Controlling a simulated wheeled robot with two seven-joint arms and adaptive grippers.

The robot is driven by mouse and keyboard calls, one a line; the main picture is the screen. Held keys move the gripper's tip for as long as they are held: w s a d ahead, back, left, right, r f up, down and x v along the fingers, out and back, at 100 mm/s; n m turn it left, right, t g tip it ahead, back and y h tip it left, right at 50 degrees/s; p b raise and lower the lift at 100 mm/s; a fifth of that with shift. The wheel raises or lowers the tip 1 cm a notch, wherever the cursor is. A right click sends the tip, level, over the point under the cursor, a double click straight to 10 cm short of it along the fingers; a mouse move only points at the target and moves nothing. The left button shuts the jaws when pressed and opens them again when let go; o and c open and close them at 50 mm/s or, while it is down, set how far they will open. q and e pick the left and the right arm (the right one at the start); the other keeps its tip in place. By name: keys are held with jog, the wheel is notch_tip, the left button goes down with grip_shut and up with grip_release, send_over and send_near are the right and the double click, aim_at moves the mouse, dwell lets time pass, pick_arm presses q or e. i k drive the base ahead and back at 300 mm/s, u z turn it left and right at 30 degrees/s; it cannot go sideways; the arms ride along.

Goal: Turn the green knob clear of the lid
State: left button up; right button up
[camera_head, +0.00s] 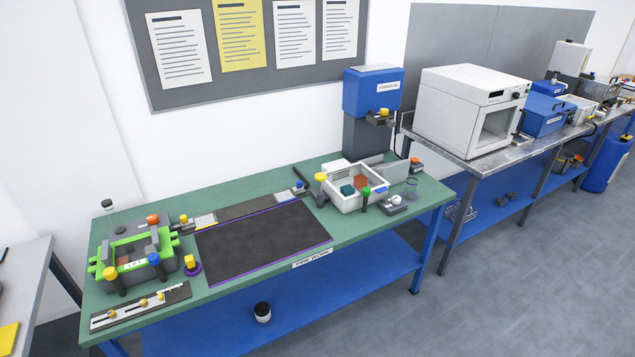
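A small green knob (366,190) tops a dark upright stem at the front of the white bin (345,202), on the right half of the green bench. At the bench's left end stands a bright green and dark fixture (128,260) with yellow, orange, blue and black knobs on it. I cannot tell which part is the lid; at this size no separate lid stands out on the fixture or the bin. Neither of my grippers is in view.
A dark mat (262,242) covers the middle of the green bench (225,290). A slotted plate (140,307) lies at the front left. A blue machine (372,92) stands behind the bin. A white oven (470,108) sits on the metal table at right.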

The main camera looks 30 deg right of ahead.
aim_at(365, 192)
jog(key=u, duration=0.25)
jog(key=i, duration=0.7)
jog(key=z, duration=0.65)
jog(key=i, duration=0.8)
jog(key=z, duration=0.8)
